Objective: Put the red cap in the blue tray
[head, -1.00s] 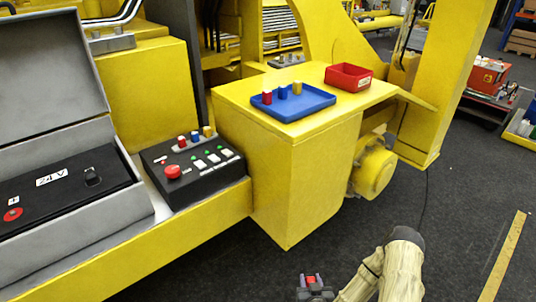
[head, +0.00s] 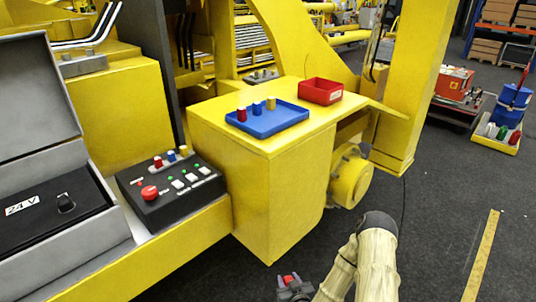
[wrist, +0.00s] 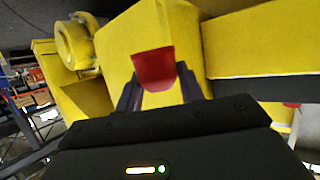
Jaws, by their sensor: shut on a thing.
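My gripper (head: 288,283) is low at the bottom of the head view, in front of the yellow cabinet, shut on a red cap (head: 288,279). In the wrist view the red cap (wrist: 154,69) sits between the two dark fingers of my gripper (wrist: 158,93). The blue tray (head: 268,122) lies on top of the yellow cabinet, above and beyond my gripper.
A red bin (head: 320,92) stands behind the tray on the cabinet top (head: 225,133). A black control box (head: 170,187) with buttons and several caps is left of the cabinet (head: 285,195). A yellow motor (head: 350,180) juts out at its right. The floor at right is mostly clear.

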